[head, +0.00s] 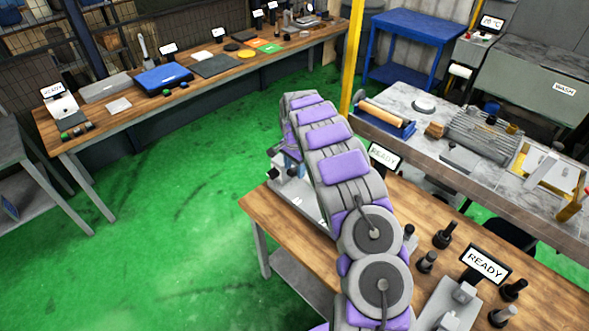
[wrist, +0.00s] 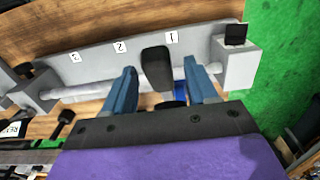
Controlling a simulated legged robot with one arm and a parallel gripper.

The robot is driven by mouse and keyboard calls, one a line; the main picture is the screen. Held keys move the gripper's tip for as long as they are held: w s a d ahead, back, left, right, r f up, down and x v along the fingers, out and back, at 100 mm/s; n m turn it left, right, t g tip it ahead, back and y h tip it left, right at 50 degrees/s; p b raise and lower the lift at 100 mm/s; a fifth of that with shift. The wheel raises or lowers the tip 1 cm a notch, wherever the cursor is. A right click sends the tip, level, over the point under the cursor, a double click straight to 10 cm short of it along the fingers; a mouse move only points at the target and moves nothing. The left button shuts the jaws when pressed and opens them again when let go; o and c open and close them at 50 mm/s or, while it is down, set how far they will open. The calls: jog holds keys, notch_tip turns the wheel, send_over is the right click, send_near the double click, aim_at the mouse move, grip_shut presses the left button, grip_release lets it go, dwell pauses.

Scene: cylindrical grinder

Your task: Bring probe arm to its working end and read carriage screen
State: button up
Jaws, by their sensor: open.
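In the wrist view a grey fixture (wrist: 95,62) carries a pale horizontal rod (wrist: 85,92) between end blocks, with labels 1, 2 and 3 along its back plate. A dark upright handle (wrist: 156,68) stands at the rod near label 1, towards the right end block (wrist: 237,65). My gripper (wrist: 165,80) is open, its blue fingers on either side of the handle; contact cannot be told. I cannot tell for sure whether this handle is the probe arm. In the head view my arm hides most of the fixture (head: 305,202). A READY screen (head: 383,158) stands beside it.
Another READY screen (head: 485,264) stands among black-topped posts on the same wooden table (head: 250,210). A grey bench (head: 460,175) with equipment lies behind. A long workbench (head: 215,75) runs along the back left. The green floor (head: 150,220) at left is clear.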

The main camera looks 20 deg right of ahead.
jog(key=shift+a+f, duration=0.2)
jog(key=shift+f, duration=0.4)
jog(key=shift+c, duration=0.3)
jog(key=shift+d, duration=0.1)
grip_shut()
